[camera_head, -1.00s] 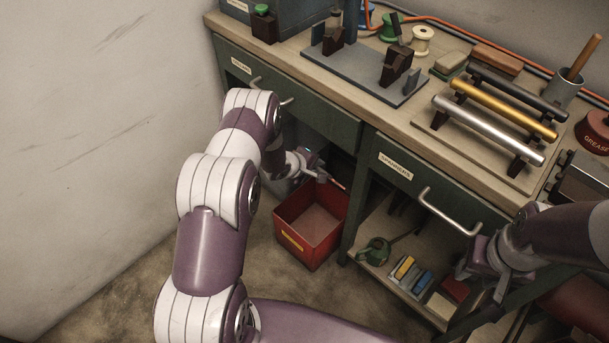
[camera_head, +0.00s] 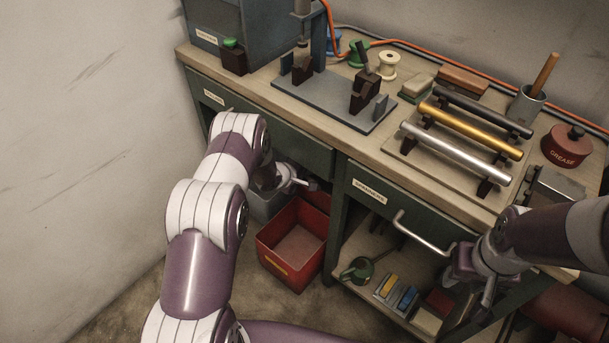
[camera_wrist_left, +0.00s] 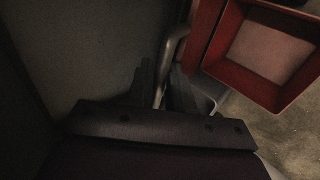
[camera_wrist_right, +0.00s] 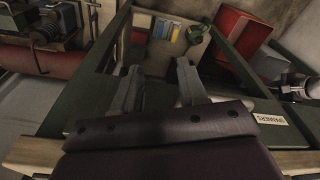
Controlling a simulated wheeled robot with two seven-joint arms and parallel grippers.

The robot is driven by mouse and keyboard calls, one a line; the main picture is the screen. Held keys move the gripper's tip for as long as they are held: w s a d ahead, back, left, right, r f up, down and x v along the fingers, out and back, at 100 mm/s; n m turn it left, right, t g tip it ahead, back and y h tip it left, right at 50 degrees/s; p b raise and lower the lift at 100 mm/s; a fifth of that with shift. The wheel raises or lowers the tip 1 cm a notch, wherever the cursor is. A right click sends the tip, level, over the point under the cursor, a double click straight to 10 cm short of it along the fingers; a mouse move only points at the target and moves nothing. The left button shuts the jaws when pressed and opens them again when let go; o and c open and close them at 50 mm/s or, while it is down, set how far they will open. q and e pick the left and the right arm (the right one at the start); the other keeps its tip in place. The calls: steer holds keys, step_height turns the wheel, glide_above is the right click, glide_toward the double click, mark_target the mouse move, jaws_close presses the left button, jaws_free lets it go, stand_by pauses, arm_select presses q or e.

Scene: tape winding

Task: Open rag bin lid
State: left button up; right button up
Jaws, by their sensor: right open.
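The red rag bin (camera_head: 291,275) stands on the floor under the bench, with a yellow label on its front. Its inside shows from above. A red panel, apparently the lid (camera_wrist_left: 204,32), stands up along one side of the bin in the left wrist view, with a curved grey handle (camera_wrist_left: 169,62) beside it. My left gripper (camera_head: 300,183) is at the bin's back edge. Its dark fingers (camera_wrist_left: 163,88) are close together on either side of the handle and seem shut on it. My right gripper (camera_wrist_right: 156,75) is open and empty in front of the spanners drawer (camera_head: 372,200).
The bench top (camera_head: 340,140) carries a vise-like fixture, spools, a rack of rods and a grease tin (camera_head: 567,148). The drawer handle (camera_head: 425,237) juts out near my right gripper. A lower shelf holds a green can (camera_head: 358,270) and small boxes.

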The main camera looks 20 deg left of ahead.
arm_select(q)
steer(key=shift+s, duration=0.1)
steer(key=p+v, duration=0.4)
steer(key=v, duration=0.8)
steer(key=shift+s+a+r, duration=0.15)
steer(key=shift+r, duration=0.15)
